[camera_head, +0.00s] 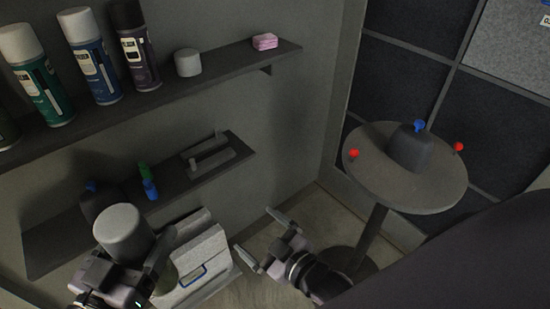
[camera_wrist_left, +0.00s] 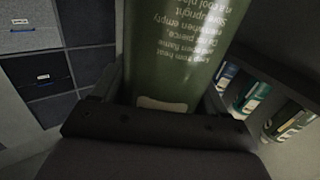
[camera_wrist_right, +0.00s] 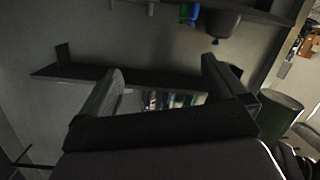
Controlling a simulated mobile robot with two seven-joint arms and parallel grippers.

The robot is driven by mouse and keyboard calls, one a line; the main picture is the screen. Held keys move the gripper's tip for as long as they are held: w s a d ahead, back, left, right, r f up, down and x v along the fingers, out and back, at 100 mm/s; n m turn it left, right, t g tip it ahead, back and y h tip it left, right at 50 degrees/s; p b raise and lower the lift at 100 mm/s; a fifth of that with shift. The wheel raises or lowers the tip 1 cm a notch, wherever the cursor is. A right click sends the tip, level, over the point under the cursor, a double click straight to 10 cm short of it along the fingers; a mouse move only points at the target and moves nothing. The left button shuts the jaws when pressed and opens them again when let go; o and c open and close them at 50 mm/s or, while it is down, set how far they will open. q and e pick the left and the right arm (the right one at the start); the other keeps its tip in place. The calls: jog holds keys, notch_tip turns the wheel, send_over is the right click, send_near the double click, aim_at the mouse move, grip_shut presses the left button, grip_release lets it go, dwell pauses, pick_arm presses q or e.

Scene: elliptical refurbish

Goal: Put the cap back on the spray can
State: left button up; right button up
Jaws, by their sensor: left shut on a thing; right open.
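My left gripper (camera_head: 128,262) is shut on a green spray can (camera_head: 166,280), whose printed body fills the left wrist view (camera_wrist_left: 185,50). The green can also shows at the right of the right wrist view (camera_wrist_right: 281,116). My right gripper (camera_head: 258,240) is open and empty, to the right of the can; its two fingers show apart in the right wrist view (camera_wrist_right: 160,85).
The upper shelf (camera_head: 225,67) holds several spray cans, a loose pale short cylinder (camera_head: 188,63) and a pink block (camera_head: 265,41). The lower shelf (camera_head: 172,187) holds small items. A white box (camera_head: 205,255) lies below. A round table (camera_head: 380,180) with a dark dome (camera_head: 410,150) stands right.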

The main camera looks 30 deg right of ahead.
jog(key=s+d+f+m+g+h, duration=0.2)
jog(key=s+d+f+m+g, duration=0.2)
jog(key=s+f, duration=0.5)
jog(key=shift+s+d+f+m+g, duration=0.4)
jog(key=shift+s+d, duration=0.45)
jog(key=shift+d, duration=0.2)
